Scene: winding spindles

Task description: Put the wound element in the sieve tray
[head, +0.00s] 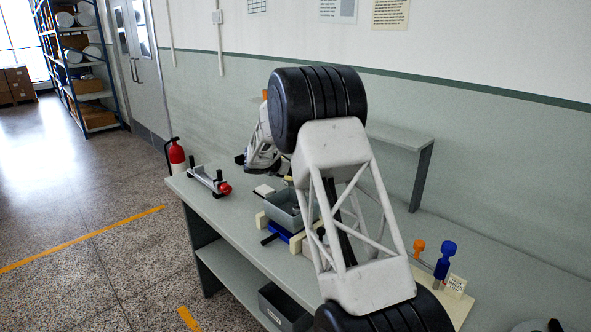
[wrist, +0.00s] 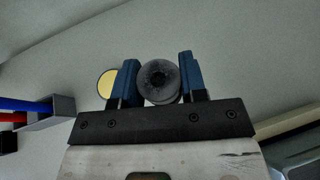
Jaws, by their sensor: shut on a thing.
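My gripper (wrist: 159,75) has blue fingers closed on both sides of a dark grey round piece (wrist: 158,82). In the head view my own arm largely hides the gripper, and I cannot see the held piece there. A grey open tray (head: 283,208) stands on the bench, partly behind my arm. No sieve mesh can be made out, so I cannot tell whether it is the sieve tray. The wrist view shows a dark grey tray edge (wrist: 292,148) at lower right.
A fixture with a red knob (head: 225,188) stands at the bench's left end. Orange (head: 419,245) and blue (head: 445,260) knobbed pieces stand at right beside a small sign (head: 456,284). A yellow disc (wrist: 106,84) lies beyond the left finger. A raised shelf (head: 400,136) runs along the wall.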

